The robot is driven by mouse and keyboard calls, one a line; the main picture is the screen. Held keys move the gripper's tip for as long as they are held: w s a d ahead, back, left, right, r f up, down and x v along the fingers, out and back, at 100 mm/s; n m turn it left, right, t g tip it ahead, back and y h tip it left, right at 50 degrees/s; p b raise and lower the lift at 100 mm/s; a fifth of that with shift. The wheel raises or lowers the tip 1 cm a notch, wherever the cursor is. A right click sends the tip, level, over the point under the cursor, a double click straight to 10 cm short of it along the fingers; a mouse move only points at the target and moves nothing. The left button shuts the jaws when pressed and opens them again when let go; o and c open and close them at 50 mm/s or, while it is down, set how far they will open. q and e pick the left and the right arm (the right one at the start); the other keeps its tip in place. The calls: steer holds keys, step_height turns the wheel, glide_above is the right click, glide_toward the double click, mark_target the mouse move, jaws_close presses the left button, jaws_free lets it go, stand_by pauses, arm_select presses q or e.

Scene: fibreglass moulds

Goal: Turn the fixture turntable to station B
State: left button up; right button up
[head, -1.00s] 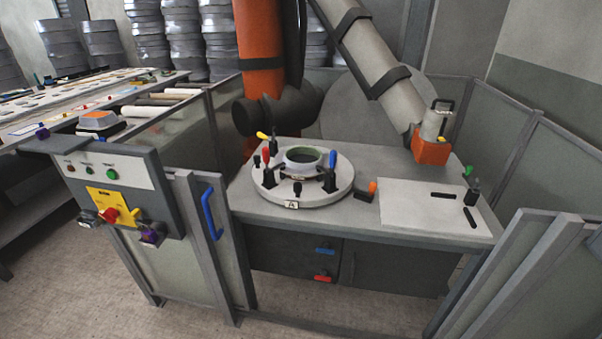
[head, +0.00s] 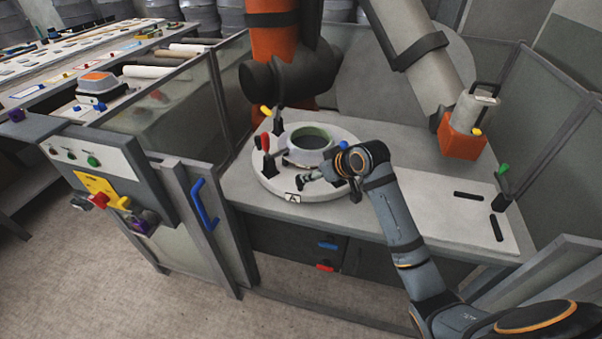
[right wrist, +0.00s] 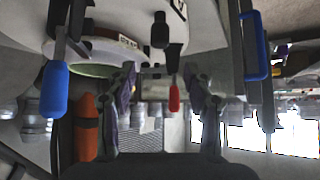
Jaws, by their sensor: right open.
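The round white fixture turntable (head: 265,180) sits on the bench with a pale green-rimmed ring mould (head: 308,139) in its middle. A label plate reading A (head: 293,198) faces the front. Toggle clamps with red (head: 264,142), yellow and blue (head: 344,146) handles stand around the ring. My right gripper (head: 308,180) is at the turntable's front right, just right of and above the label. In the right wrist view its fingers (right wrist: 167,90) are apart with nothing clearly held; a red handle (right wrist: 174,98) shows between them and a blue handle (right wrist: 54,88) at left. Whether it touches the turntable is unclear.
A control panel (head: 100,165) with buttons and a blue door handle (head: 204,204) stand at the left. A large orange robot arm (head: 272,45) stands behind the turntable. Fence panels flank the bench.

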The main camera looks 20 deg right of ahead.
steer(key=p+x, duration=0.1)
steer(key=x, duration=0.9)
steer(key=shift+w+f, duration=0.15)
steer(key=shift+f, duration=0.15)
jaws_close()
